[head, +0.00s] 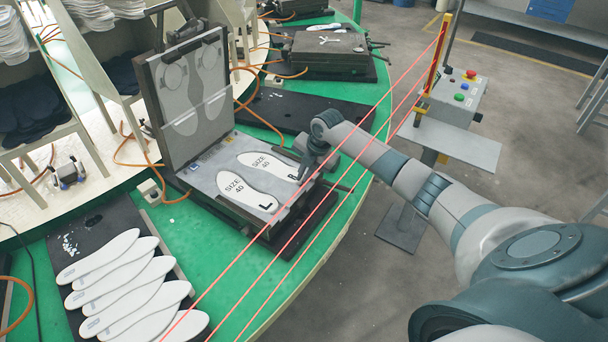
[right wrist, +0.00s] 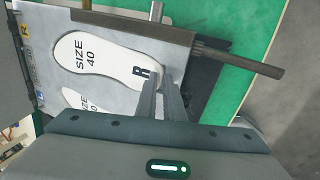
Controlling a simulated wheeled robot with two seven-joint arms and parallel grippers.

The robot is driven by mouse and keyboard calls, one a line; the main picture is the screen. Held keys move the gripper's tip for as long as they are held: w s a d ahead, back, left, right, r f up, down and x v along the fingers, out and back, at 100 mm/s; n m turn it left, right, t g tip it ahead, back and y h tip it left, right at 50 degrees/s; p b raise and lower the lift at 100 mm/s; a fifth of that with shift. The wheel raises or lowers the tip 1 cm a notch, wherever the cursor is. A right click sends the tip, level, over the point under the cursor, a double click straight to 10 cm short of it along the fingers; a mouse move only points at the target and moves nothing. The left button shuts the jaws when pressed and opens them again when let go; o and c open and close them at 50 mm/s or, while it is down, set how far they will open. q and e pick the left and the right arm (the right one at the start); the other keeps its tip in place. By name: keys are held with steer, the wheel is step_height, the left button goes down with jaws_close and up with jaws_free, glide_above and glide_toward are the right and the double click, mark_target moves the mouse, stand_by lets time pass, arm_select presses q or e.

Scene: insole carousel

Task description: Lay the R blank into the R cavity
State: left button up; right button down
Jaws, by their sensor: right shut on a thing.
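The open mould (head: 222,205) stands on the green carousel with its lid (head: 190,90) raised. The R blank (head: 262,163) is a white insole marked SIZE 40 and R, lying over the right side of the lower half. It also shows in the right wrist view (right wrist: 92,58). My right gripper (head: 302,173) is shut on its R-marked end; the fingers also show in the right wrist view (right wrist: 160,80). The R cavity is hidden under the blank, and I cannot tell whether the blank is fully seated. The L blank (head: 240,188) lies beside it on the left. My left gripper is not in view.
Several white blanks (head: 130,285) lie on a dark board at the lower left. Red light beams cross in front of the mould from a yellow post (head: 438,60). A rod handle (right wrist: 240,62) sticks out of the mould. A closed mould (head: 330,50) stands behind.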

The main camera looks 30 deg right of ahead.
steer(key=c, duration=1.8)
jaws_free()
steer(key=shift+r, duration=0.1)
steer(key=b+v, duration=0.4)
steer(key=v, duration=1.3)
